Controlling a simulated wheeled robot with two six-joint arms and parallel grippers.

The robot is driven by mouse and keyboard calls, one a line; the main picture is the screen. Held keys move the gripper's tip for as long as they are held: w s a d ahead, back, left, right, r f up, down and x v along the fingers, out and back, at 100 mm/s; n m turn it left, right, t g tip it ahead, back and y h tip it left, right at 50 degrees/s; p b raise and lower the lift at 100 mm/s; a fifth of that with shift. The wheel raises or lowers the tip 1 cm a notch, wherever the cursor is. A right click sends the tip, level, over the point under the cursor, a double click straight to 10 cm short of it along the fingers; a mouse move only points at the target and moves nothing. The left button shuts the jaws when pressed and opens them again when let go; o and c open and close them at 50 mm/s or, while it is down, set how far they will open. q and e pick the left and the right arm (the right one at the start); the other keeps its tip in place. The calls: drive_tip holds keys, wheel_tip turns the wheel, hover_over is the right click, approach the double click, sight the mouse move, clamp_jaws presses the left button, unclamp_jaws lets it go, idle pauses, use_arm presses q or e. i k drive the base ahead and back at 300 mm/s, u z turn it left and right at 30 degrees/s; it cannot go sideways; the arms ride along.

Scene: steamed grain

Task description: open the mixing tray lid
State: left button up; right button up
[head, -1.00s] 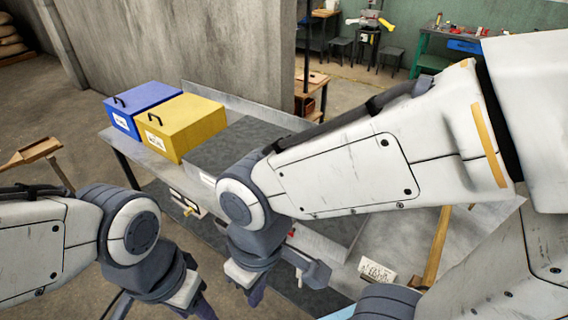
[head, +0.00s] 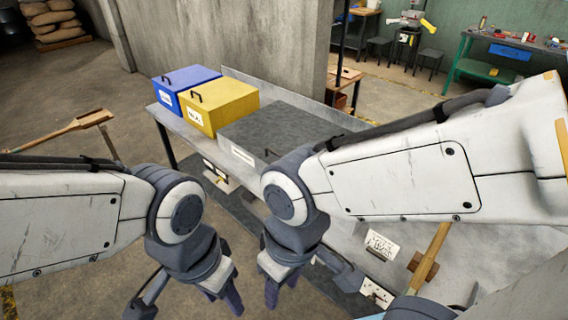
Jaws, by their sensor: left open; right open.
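The mixing tray appears to be the wide grey box with a dark speckled lid (head: 265,130) on the metal bench, to the right of the yellow box. Its lid looks shut. A white label (head: 243,155) is on its front, and part of a dark handle shows beside my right arm. My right forearm hides its right part. My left gripper (head: 222,298) is open and empty at the bottom of the head view, in front of the bench. My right gripper (head: 282,290) is open and empty just right of it, nearer than the tray and apart from it.
A blue box (head: 187,80) and a yellow box (head: 222,105), both handled and closed, stand left of the tray. A wooden tool (head: 430,258) and a white card (head: 380,243) lie at the right. A wooden paddle (head: 75,125) is at far left.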

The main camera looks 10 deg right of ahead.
sight(272, 131)
drive_tip(key=u, duration=0.8)
drive_tip(key=i, duration=0.8)
drive_tip(key=z, duration=0.7)
drive_tip(key=i, duration=0.6)
drive_tip(key=z, duration=0.7)
